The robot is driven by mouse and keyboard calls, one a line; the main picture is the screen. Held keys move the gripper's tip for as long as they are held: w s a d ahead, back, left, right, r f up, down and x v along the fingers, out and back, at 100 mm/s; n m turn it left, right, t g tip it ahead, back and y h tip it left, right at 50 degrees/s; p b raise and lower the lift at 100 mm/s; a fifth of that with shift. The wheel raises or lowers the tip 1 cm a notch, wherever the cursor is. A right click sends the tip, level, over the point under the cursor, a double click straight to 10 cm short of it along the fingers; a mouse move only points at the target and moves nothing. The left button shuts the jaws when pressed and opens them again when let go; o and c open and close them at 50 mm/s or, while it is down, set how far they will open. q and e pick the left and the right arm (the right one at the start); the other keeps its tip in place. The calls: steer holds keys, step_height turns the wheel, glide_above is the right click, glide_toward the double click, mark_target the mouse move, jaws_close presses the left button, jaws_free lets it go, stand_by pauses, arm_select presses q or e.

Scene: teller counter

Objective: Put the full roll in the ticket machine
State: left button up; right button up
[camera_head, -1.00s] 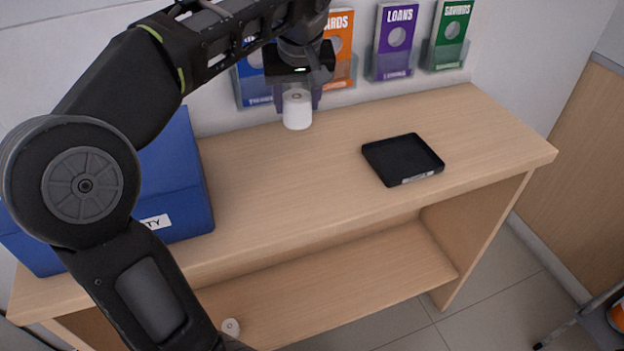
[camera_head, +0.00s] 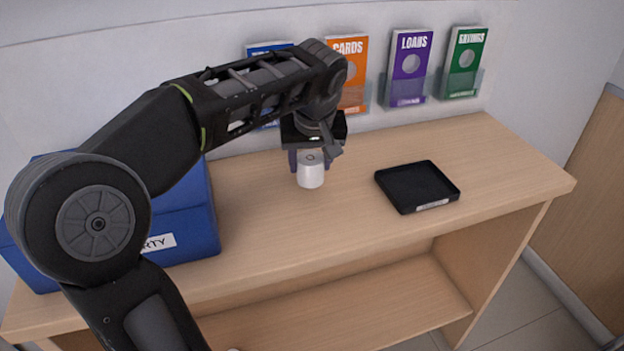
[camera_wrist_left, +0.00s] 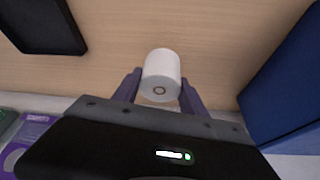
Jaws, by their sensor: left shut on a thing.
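Whether the roll touches the counter top is hard to tell. No ticket machine can be made out in these views. My right gripper is not in view.
A black tray (camera_head: 391,182) with a small label lies on the wooden counter (camera_head: 345,222), right of the roll. A blue box (camera_head: 190,221) stands at the left. Leaflet holders with leaflets, such as the purple one (camera_head: 409,70), line the wall behind. The counter front is clear.

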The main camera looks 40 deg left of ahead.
mark_target(311, 175)
arm_select(q)
steer(key=shift+f, duration=0.35)
steer(key=shift+f, duration=1.85)
steer(key=shift+f, duration=0.1)
steer(key=shift+f, duration=0.15)
steer(key=o, duration=1.4)
steer(key=shift+r, duration=0.2)
steer(key=shift+d+r, duration=0.15)
steer(key=shift+r, duration=0.4)
steer(key=v, duration=1.1)
steer(key=shift+s, duration=0.15)
